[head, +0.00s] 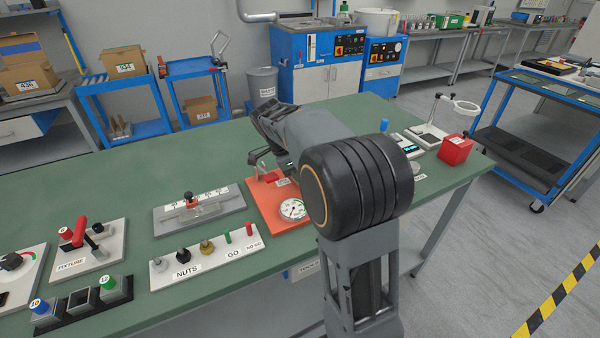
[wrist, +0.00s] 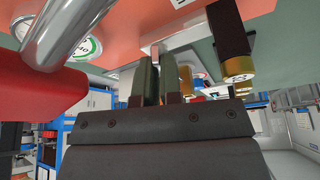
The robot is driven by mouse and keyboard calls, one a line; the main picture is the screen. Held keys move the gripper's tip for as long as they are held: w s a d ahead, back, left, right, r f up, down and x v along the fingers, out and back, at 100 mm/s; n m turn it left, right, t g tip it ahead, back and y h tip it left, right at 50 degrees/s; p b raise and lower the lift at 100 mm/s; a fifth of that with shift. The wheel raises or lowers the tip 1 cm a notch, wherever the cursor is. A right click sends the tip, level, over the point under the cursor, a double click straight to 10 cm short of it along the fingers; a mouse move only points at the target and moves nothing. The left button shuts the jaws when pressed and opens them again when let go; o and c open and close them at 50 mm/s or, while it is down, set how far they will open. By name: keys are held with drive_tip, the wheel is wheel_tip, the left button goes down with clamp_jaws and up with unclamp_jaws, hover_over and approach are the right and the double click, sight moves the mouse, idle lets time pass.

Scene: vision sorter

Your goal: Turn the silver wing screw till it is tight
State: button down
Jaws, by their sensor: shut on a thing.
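My gripper (wrist: 160,62) is shut, its two dark green fingers close together beneath the orange plate's edge in the wrist view. The silver wing screw is between the fingertips and cannot be made out clearly; the fingers hide it. In the head view my arm covers the gripper and the screw. The orange plate (head: 262,196) lies on the green bench and carries a round dial gauge (head: 292,209). The gauge also shows in the wrist view (wrist: 88,47), next to a thick silver bar (wrist: 75,28) and a red block (wrist: 35,100).
A grey plate with a red-and-black slider (head: 190,199) and a white nuts board (head: 205,256) lie left of the orange plate. A red box (head: 455,150) stands on the right. In the wrist view, a dark cylinder with a gold end (wrist: 238,66) is right of my fingers.

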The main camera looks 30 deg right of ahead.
drive_tip(key=c, duration=1.5)
unclamp_jaws()
drive_tip(key=shift+s+f, duration=0.15)
drive_tip(key=shift+o, duration=1.1)
drive_tip(key=shift+d, duration=0.1)
drive_tip(key=p+v, duration=0.3)
drive_tip(key=v, duration=1.1)
